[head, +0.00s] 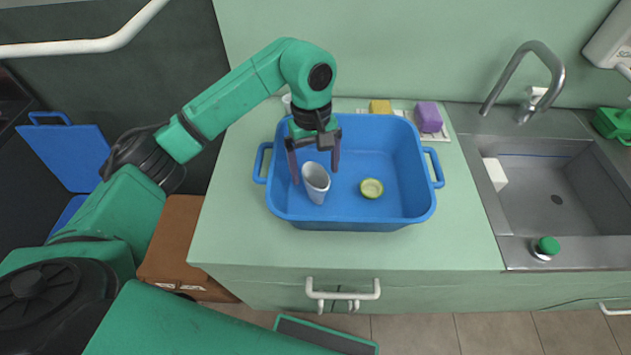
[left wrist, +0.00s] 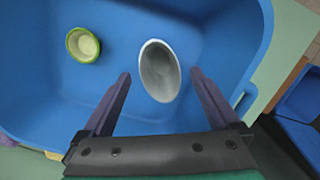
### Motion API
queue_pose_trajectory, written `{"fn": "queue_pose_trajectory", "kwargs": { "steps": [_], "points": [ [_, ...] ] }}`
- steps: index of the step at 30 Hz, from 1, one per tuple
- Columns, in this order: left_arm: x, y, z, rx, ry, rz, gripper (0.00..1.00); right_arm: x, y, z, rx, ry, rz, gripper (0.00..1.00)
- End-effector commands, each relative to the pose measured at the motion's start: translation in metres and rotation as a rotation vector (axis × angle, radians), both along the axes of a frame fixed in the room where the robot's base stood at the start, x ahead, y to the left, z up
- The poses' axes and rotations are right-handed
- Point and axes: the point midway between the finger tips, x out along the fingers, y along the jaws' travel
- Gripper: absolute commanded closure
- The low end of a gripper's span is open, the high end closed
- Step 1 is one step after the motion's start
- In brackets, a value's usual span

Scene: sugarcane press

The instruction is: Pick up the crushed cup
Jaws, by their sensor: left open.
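A grey-white cup (head: 316,181) stands tilted in the left part of the blue tub (head: 400,207), its open mouth showing. It also shows in the left wrist view (left wrist: 160,72), ahead of the fingertips and roughly between their lines. I cannot make out from these frames how crushed it is. My left gripper (head: 315,177) is open and empty over the tub, with its fingers pointing down on either side of the cup's upper part. The left wrist view shows the same open gripper (left wrist: 165,75) with a gap between the fingers. My right gripper is not in view.
A small green-rimmed round item (head: 371,188) lies in the tub right of the cup. A yellow block (head: 380,107) and a purple block (head: 428,117) are behind the tub. A sink (head: 560,205) with a faucet (head: 540,60) is at the right. The counter front is clear.

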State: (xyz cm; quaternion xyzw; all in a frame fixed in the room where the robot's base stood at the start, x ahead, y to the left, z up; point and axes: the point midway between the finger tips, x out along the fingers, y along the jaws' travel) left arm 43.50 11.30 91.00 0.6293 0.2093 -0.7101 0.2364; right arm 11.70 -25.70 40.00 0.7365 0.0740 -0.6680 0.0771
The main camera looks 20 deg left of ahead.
Motion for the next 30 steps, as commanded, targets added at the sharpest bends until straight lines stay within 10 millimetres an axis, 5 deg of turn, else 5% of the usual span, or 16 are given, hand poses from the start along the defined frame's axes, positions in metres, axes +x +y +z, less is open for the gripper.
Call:
{"fn": "queue_pose_trajectory", "kwargs": {
  "steps": [9,16,23,30],
  "points": [
    [-0.008,-0.004,-0.050,0.000,0.002,0.001,0.05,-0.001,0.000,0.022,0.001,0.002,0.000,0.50],
    [-0.008,-0.004,-0.055,0.001,-0.001,0.000,0.05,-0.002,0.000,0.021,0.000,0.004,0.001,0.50],
    [-0.008,-0.004,-0.055,0.001,-0.001,0.000,0.92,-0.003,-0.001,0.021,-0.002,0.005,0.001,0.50],
    [-0.008,-0.004,-0.055,0.001,-0.001,0.000,0.93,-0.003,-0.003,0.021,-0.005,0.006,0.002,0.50]
  ]
}}
